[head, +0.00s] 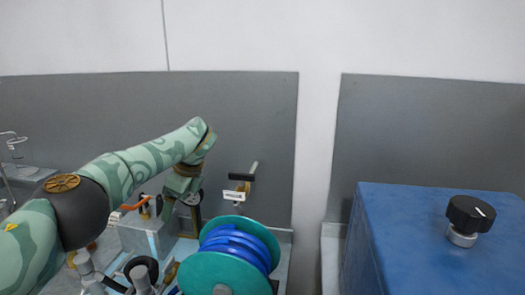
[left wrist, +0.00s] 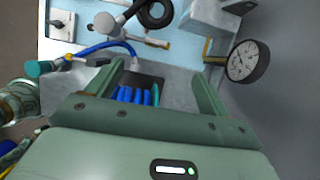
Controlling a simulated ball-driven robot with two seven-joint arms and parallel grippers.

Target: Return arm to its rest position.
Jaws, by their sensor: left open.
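My left arm (head: 110,175) comes in from the left in the head view, bent at a dark elbow, and reaches over the equipment. My left gripper (head: 183,185) hangs down at its end, above and left of a teal reel with blue hose (head: 240,252). In the left wrist view the two fingers of the gripper (left wrist: 160,82) are spread apart. The blue hose of the reel (left wrist: 130,95) shows beyond and between them, and nothing is held. The fingertips are small and partly hidden in the head view. My right gripper is in neither view.
A round gauge (left wrist: 247,62) is close to the right finger in the left wrist view. A black ring handle (left wrist: 155,13) and pipe fittings lie beyond the fingers. A blue cabinet (head: 430,250) with a black knob (head: 470,214) stands at right. A grey panel (head: 255,120) backs the equipment.

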